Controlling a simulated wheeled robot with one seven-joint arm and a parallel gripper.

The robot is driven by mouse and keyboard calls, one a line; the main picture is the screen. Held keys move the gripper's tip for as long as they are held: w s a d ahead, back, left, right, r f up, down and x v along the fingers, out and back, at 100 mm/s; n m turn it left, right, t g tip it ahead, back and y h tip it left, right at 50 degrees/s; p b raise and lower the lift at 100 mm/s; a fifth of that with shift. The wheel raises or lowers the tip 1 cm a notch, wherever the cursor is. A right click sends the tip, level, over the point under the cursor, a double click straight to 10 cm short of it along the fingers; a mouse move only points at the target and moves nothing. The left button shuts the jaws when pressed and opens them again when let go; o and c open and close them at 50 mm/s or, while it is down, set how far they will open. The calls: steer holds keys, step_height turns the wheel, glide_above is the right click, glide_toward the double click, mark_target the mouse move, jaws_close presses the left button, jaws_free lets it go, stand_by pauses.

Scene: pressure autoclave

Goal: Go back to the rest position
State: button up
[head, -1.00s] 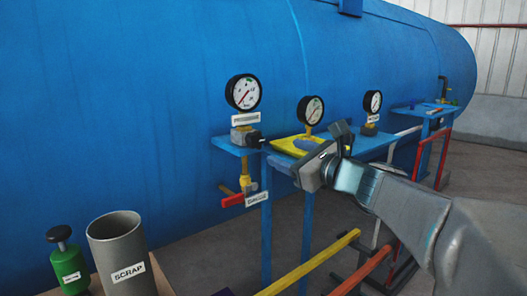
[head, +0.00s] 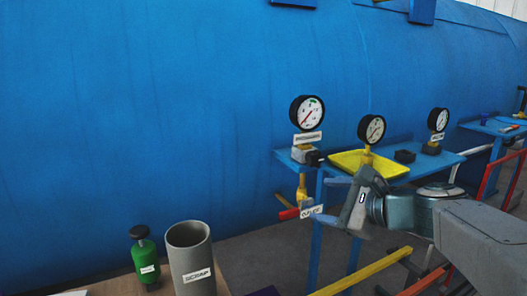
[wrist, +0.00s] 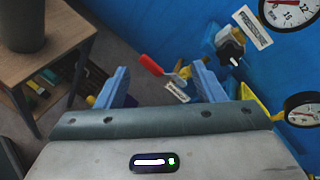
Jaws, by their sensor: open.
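My gripper (head: 345,202) is in front of the blue shelf (head: 343,165) in the head view, below the yellow tray (head: 349,159). In the wrist view my gripper (wrist: 160,88) shows its two blue fingers wide apart with nothing between them. A red-handled valve (wrist: 151,65) with a white tag shows beyond the fingers, apart from them. The same valve (head: 289,214) hangs under the pressure gauge (head: 307,112) in the head view.
The blue tank (head: 150,120) fills the back. Two more gauges (head: 371,129) (head: 438,120) stand along the shelf. A grey scrap cup (head: 190,262) and a green bottle (head: 145,260) stand on a wooden table at lower left. Yellow and red rails (head: 365,270) run low at right.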

steer(key=s+a+n+g+h+p, duration=0.35)
steer(key=s+n+g+p, duration=0.25)
steer(key=s+n+p, duration=0.4)
steer(key=s+d+r+n+g+h+p, duration=0.2)
steer(key=s+n+p, duration=0.4)
steer(key=n+p, duration=0.3)
steer(key=d+n+h, duration=0.1)
steer(key=h, duration=0.1)
steer(key=shift+d+r+g+h+p, duration=0.2)
steer(key=shift+r+g+h+p, duration=0.1)
steer(key=shift+r+h+p, duration=0.1)
